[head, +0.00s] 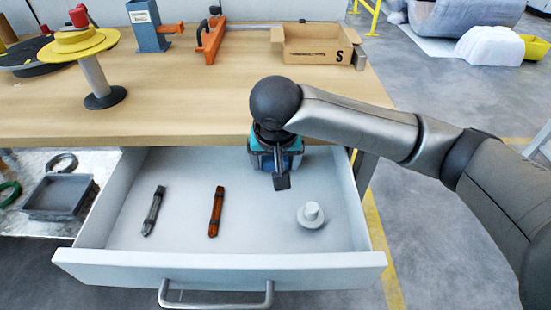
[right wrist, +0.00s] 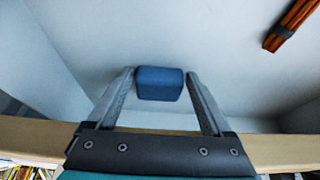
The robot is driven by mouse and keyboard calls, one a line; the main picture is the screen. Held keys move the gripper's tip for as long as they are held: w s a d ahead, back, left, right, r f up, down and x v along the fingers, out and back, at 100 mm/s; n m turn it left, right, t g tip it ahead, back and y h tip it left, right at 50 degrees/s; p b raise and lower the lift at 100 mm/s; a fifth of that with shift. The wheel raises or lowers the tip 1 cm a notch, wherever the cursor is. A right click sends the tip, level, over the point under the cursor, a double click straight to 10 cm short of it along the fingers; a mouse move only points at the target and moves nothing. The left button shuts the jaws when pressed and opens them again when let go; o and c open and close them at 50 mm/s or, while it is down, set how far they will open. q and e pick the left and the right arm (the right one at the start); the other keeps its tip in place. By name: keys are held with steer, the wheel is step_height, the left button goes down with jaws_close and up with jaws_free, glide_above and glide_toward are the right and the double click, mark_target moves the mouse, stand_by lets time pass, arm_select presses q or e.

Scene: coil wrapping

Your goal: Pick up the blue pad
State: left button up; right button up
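The blue pad (right wrist: 160,83) shows in the right wrist view, between the two fingertips of my right gripper (right wrist: 160,75). The fingers are spread to either side of it, with a thin gap seeming to show on each side. In the head view my right gripper (head: 277,172) points down into the back right of the open drawer (head: 120,258), and its body largely hides the pad there. My left gripper is in neither view.
The drawer also holds a dark grey marker-like stick (head: 153,211), an orange-brown one (head: 216,211) and a white knobbed disc (head: 312,216). The wooden tabletop (head: 190,95) overhangs the drawer's back, close to my right arm. A cardboard box (head: 316,45) stands on it.

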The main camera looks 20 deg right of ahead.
steer(key=c, duration=1)
steer(key=shift+o, duration=0.2)
steer(key=shift+s+r, duration=0.1)
